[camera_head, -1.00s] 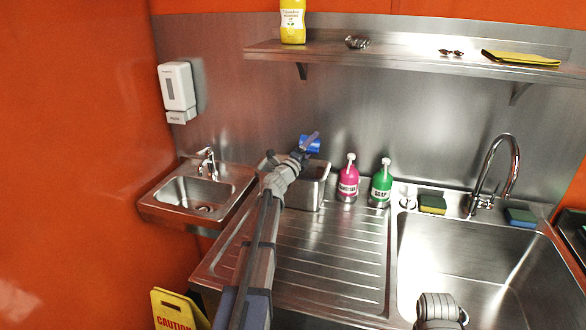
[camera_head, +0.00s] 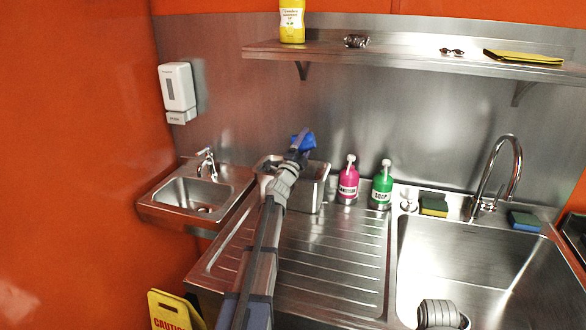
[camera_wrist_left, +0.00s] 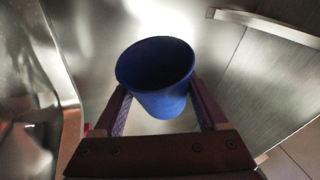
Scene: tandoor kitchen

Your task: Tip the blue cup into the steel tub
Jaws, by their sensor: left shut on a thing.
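The blue cup (camera_head: 308,143) is held in my left gripper (camera_head: 299,146), above the back of the steel tub. In the head view it is tilted and partly hidden by the gripper. In the left wrist view the cup (camera_wrist_left: 156,78) sits between the two fingers of the left gripper (camera_wrist_left: 160,112), its dark mouth showing; I cannot see any contents. The steel tub (camera_head: 314,190) stands at the back left of the drainboard, partly hidden by my left arm. Of my right arm only a rounded grey part shows at the bottom; its gripper is not in view.
A pink bottle (camera_head: 348,184) and a green bottle (camera_head: 382,188) stand right of the tub. A large sink (camera_head: 480,260) with a tap (camera_head: 512,165) lies to the right. A small sink (camera_head: 195,192) is at left. A shelf (camera_head: 400,58) runs above. The ribbed drainboard (camera_head: 330,255) is clear.

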